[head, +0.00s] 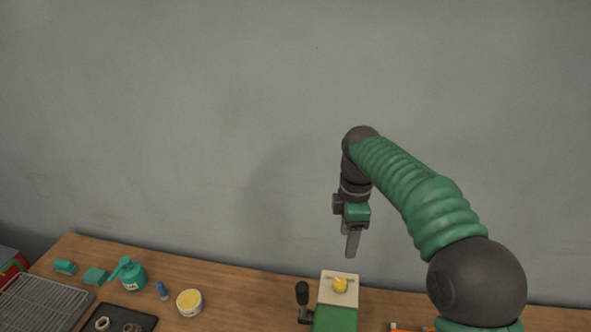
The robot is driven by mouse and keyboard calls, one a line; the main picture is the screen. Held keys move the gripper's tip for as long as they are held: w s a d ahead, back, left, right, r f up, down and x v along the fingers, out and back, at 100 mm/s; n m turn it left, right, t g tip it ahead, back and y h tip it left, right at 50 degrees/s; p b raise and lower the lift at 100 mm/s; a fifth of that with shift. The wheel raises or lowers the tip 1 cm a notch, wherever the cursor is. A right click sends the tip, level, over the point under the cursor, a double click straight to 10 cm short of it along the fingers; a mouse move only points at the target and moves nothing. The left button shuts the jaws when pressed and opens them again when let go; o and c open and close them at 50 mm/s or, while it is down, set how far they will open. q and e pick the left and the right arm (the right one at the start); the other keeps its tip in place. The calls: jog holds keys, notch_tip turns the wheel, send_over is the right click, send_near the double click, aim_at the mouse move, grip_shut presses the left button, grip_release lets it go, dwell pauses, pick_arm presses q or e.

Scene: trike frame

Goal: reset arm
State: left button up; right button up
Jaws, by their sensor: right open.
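My right gripper (352,243) hangs pointing down at the end of my green and black right arm, against the grey wall. Its jaws are open with nothing between them, above the bench. Below it stands a green device with a pale top (338,290). A small yellow piece (340,285) sits on that top, apart from the fingers. My left gripper is not in view.
The wooden bench (240,290) runs along the wall. On its left are a teal oil can (131,275), a yellow-topped tin (189,302), a blue bottle (162,290), a dark tray (140,316) with rings, and a wire rack (42,303). A black handle (302,294) rises beside the green device.

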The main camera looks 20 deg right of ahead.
jog(key=s+a+f+m+t, duration=0.1)
jog(key=s+a+f+m, duration=0.3)
jog(key=s+f+m, duration=0.4)
jog(key=s+a+f+m+t, duration=0.1)
jog(key=s+a+f+m, duration=0.2)
jog(key=s+f+m, duration=0.45)
jog(key=s+f+b, duration=0.3)
jog(key=f+b, duration=1)
jog(key=f, duration=0.1)
jog(key=shift+s+f+t, duration=0.3)
jog(key=shift+s+f, duration=0.05)
jog(key=shift+f, duration=0.05)
